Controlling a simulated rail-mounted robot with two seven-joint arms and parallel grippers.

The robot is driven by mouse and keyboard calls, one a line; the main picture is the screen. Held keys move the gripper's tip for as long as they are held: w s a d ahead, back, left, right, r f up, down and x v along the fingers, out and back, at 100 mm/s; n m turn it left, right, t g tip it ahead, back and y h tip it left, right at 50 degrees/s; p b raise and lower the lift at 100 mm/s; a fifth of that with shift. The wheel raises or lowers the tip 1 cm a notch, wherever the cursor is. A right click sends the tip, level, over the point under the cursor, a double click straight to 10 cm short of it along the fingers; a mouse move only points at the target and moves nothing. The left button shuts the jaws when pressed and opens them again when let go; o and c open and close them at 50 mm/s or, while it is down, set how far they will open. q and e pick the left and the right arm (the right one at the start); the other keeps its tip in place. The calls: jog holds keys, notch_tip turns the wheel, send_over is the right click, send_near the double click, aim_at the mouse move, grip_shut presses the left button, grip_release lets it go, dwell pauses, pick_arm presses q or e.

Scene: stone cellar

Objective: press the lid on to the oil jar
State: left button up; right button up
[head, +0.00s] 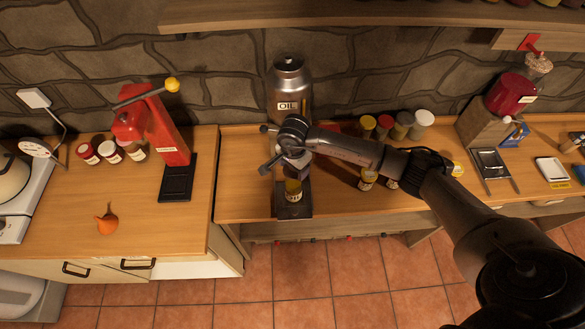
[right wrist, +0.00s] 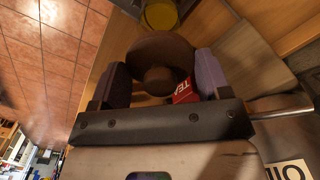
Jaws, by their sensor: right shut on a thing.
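The oil jar (head: 293,193), a small jar with yellow contents and a pale label, stands upright on a black plate (head: 296,212) at the counter's front edge. Its yellow top also shows at the upper edge of the right wrist view (right wrist: 160,14). My right gripper (head: 297,163) is just above and behind the jar in the head view. In the right wrist view its two purple-grey pads are shut on a dark brown round lid (right wrist: 158,52) with a central knob. The lid seems apart from the jar; the exact gap cannot be told. My left gripper is out of view.
A metal canister labelled OIL (head: 289,88) stands behind my gripper. Several spice jars (head: 384,127) stand to the right, partly behind my arm. A red press-like stand (head: 160,130) is on the left counter, with an onion-like orange thing (head: 107,222) nearby.

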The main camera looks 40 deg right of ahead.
jog(key=shift+f+b, duration=0.85)
jog(key=shift+f, duration=0.7)
notch_tip(320, 180, down, 3)
jog(key=shift+r+b, duration=0.2)
jog(key=shift+b, duration=0.85)
jog(key=shift+f, duration=0.2)
jog(key=shift+b, duration=0.3)
jog(key=shift+f+b, duration=0.1)
jog(key=shift+b, duration=0.3)
